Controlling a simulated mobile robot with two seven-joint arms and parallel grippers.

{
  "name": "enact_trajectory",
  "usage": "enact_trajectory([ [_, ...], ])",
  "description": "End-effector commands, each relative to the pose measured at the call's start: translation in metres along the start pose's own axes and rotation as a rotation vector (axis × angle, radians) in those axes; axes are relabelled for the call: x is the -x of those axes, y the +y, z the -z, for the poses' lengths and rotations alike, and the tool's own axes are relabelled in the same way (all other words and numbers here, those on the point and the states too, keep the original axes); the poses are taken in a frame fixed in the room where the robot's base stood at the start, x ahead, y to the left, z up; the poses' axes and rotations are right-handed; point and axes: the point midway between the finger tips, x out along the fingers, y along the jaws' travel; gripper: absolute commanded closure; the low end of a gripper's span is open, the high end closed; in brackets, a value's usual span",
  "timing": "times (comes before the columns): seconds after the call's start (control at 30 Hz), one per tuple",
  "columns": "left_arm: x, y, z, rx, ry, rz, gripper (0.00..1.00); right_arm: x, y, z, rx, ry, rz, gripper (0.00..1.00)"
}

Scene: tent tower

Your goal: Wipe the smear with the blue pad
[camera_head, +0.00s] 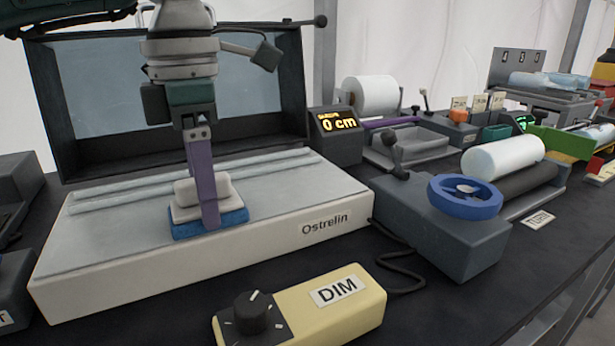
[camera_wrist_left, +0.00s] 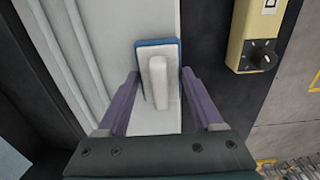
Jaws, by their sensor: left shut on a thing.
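The blue pad (camera_head: 222,220) has a pale block-shaped handle (camera_head: 188,192) on top and sits flat on the white bed (camera_head: 300,225) marked "Ostrelin", near its front edge. My left gripper (camera_head: 206,200) comes down over it with purple fingers and is shut on the pad's handle. The left wrist view shows the pad (camera_wrist_left: 173,43) and its handle (camera_wrist_left: 158,80) between the two fingers. I cannot make out a smear on the bed; the pad and gripper cover part of the surface. My right gripper is not in view.
A dark-framed panel (camera_head: 100,90) stands behind the bed. A yellow "DIM" knob box (camera_head: 335,305) is in front. A grey box with a blue handwheel (camera_head: 465,197) and a "0 cm" display (camera_head: 336,138) stand to the right. The bed's right part is clear.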

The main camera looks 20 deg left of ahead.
Motion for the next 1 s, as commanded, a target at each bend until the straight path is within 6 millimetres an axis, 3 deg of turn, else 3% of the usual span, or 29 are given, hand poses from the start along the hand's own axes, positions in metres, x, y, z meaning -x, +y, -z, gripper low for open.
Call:
enact_trajectory([
  [0.1, 0.026, 0.001, 0.001, 0.000, -0.002, -0.002, 0.77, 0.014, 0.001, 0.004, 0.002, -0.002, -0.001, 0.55],
  [0.6, 0.070, 0.004, 0.005, 0.004, 0.000, -0.001, 0.77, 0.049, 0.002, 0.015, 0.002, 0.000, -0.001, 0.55],
  [1.0, 0.081, 0.005, 0.007, 0.005, 0.000, -0.001, 0.77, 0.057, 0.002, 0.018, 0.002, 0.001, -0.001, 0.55],
])
